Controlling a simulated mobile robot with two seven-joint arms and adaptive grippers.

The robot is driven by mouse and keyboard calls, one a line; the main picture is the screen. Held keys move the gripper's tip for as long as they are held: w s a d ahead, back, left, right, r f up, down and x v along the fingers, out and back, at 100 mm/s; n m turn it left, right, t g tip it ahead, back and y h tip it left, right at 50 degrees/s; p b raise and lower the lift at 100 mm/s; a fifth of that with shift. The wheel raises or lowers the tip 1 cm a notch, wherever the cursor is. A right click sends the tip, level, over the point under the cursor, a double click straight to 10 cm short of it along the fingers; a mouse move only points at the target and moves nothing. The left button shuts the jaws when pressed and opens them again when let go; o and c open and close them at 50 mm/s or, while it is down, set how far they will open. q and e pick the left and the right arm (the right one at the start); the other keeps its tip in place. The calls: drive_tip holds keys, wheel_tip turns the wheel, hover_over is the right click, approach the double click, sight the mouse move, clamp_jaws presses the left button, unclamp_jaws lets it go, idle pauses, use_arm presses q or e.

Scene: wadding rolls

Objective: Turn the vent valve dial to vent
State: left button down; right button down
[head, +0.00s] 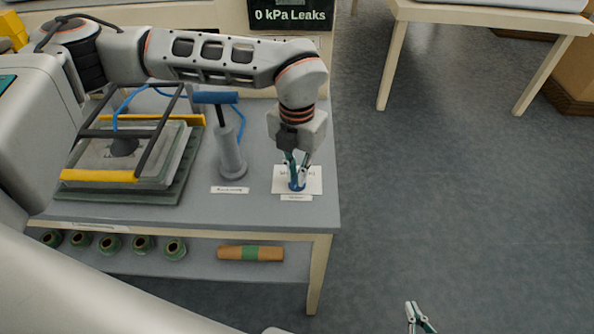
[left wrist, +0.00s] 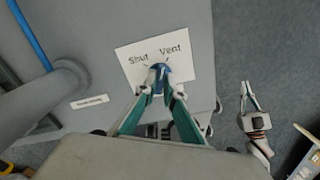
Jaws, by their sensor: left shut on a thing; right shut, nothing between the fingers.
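The blue vent valve dial (head: 297,185) sits on a white card (head: 313,178) near the right end of the bench. In the left wrist view the dial (left wrist: 159,70) lies just below the printed words "Shut" on the left and "Vent" on the right. My left gripper (head: 297,177) points down from above and is shut on the dial; its fingertips (left wrist: 159,92) hold it from both sides. I cannot tell which word the dial points to. My right gripper (head: 417,315) is shut and empty over the floor, away from the bench.
A grey hand pump (head: 231,155) with a blue handle stands left of the dial. Further left is a framed tray (head: 120,165) with yellow bars. Several green rolls (head: 110,244) and an orange-brown roll (head: 250,253) lie on the lower shelf. The floor (head: 440,190) to the right is clear.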

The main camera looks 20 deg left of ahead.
use_arm(q)
drive_tip(key=shift+m, duration=1.2)
drive_tip(key=shift+r, duration=0.1)
drive_tip(key=c, duration=2.1)
unclamp_jaws()
drive_tip(key=shift+c, duration=0.2)
wheel_tip(320, 180, up, 12)
